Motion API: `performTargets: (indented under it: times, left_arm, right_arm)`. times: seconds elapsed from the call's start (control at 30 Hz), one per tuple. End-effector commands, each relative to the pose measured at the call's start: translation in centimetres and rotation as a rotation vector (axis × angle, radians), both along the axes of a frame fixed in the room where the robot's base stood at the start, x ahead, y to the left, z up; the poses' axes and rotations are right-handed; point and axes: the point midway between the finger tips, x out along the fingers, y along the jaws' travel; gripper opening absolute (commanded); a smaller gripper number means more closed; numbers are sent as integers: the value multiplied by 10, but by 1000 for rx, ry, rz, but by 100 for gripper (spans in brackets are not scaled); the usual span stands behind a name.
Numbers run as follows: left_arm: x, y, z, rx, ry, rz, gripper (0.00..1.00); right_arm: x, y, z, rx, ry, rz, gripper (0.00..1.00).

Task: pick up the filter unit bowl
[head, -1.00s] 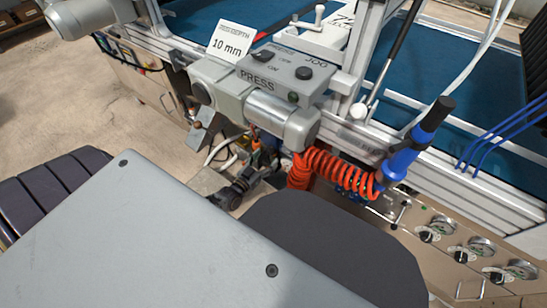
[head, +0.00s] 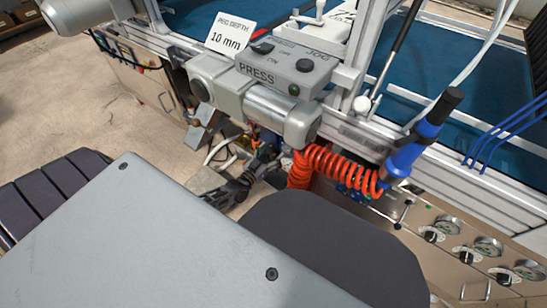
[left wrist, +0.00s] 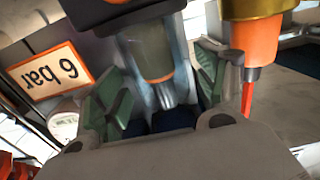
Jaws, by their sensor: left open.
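The filter unit bowl (left wrist: 152,55) is a clear, greyish-olive cup under a dark head, with a narrow drain at its lower end. In the left wrist view it sits between the two green-padded fingers of my left gripper (left wrist: 163,88). The fingers are open, one on each side of the bowl; I cannot tell whether either touches it. In the head view my left gripper (head: 243,184) is a small dark shape below the press unit, and the bowl cannot be made out there. My right gripper is not in view.
An orange bowl (left wrist: 255,42) with a brass-coloured collar and a red tube hangs close to the right finger. A "6 bar" sign (left wrist: 50,70) and a gauge (left wrist: 63,124) are at the left. The grey press box (head: 288,68) and coiled orange hose (head: 335,170) crowd the gripper.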

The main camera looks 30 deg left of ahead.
Motion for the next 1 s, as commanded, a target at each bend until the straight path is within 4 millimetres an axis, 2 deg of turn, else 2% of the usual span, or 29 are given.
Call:
performTargets:
  times: [0.23, 0.73, 1.0]
  left_arm:
    - [16, -1, 0, 1, -1, 0, 72]
    - [16, -1, 0, 1, 0, 0, 72]
    - [16, -1, 0, 1, 0, 0, 38]
  right_arm:
    - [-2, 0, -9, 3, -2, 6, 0]
    - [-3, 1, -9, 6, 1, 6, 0]
    - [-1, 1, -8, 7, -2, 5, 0]
